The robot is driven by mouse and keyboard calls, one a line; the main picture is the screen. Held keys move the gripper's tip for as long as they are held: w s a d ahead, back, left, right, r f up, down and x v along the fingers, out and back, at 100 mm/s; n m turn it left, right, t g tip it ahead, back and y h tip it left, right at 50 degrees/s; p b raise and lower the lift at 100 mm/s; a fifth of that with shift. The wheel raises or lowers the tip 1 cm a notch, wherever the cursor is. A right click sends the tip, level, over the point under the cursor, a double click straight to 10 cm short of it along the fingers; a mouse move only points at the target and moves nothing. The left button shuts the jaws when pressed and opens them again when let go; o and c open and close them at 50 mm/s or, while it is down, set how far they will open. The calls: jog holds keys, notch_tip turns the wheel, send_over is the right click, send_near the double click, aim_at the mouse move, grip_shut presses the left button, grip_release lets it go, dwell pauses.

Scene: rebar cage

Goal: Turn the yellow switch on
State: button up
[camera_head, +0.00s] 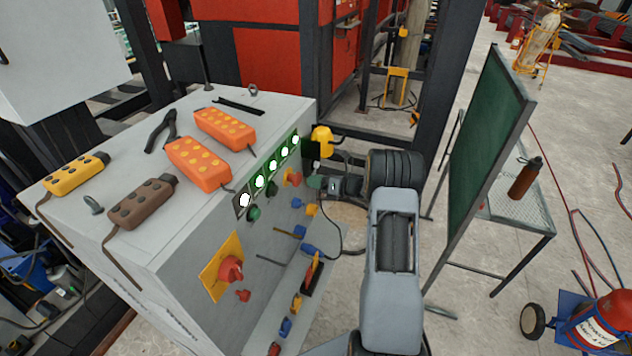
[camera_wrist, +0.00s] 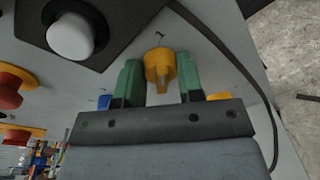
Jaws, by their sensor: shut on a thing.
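A yellow rotary switch (camera_wrist: 160,66) sits on the grey panel face, between the two green fingertips of my gripper (camera_wrist: 158,78) in the wrist view. The fingers are shut on its knob, one on each side. In the head view my gripper (camera_head: 316,182) is at the upper right end of the panel, and it hides the held switch.
A red emergency button (camera_head: 292,178) and a row of lit green-white lamps (camera_head: 272,166) are near the gripper. A white button (camera_wrist: 70,38) is above left in the wrist view. A cable hangs close by. A green board (camera_head: 490,145) stands right.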

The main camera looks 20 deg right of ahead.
jog(key=shift+f, duration=0.1)
jog(key=o, duration=0.6)
jog(key=shift+o, duration=0.2)
jog(key=b+v, duration=0.3)
jog(key=v, duration=1)
jog(key=shift+s+d, duration=0.25)
jog(key=shift+s, duration=0.1)
